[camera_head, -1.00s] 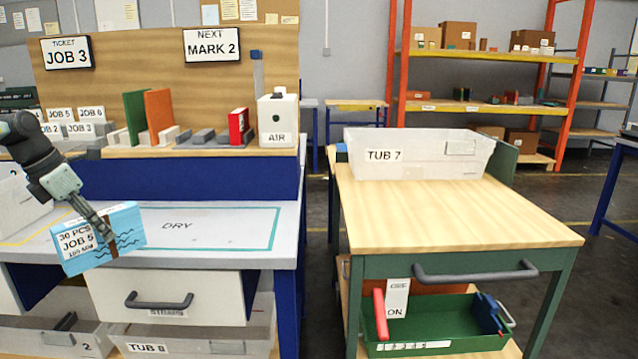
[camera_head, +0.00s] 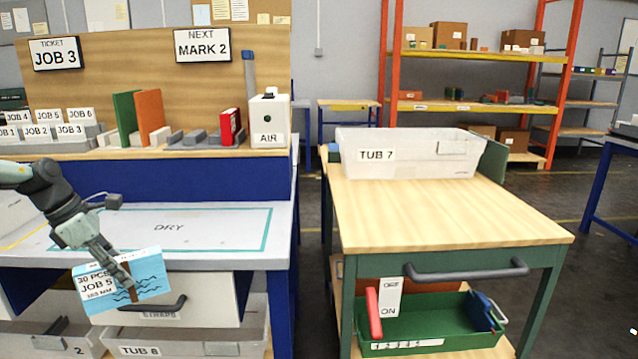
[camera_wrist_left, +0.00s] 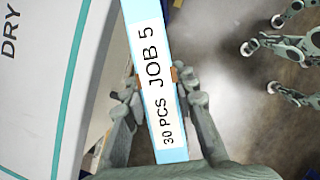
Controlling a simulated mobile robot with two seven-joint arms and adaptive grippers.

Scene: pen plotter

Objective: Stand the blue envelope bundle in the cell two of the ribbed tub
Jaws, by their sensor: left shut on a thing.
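The blue envelope bundle (camera_head: 151,287), with a brown band and a white "30 PCS JOB 5" label, hangs in front of the table's edge, slightly tilted. My left gripper (camera_head: 123,276) is shut on it from above. In the left wrist view the bundle (camera_wrist_left: 163,110) lies between the two fingers (camera_wrist_left: 160,88). A pale translucent tub (camera_head: 408,155) marked "TUB 7" stands on the cart, well to the bundle's right. Its ribs and cells cannot be made out. My right gripper (camera_wrist_left: 262,66) shows only at the right of the left wrist view, fingers apart and empty.
The wooden cart top (camera_head: 450,215) is clear in front of the tub. Floor separates the cart from the table (camera_head: 245,255). A drawer handle (camera_head: 165,303) is close behind the bundle. Tub 8 (camera_head: 185,345) and a green tray (camera_head: 430,335) stand lower down.

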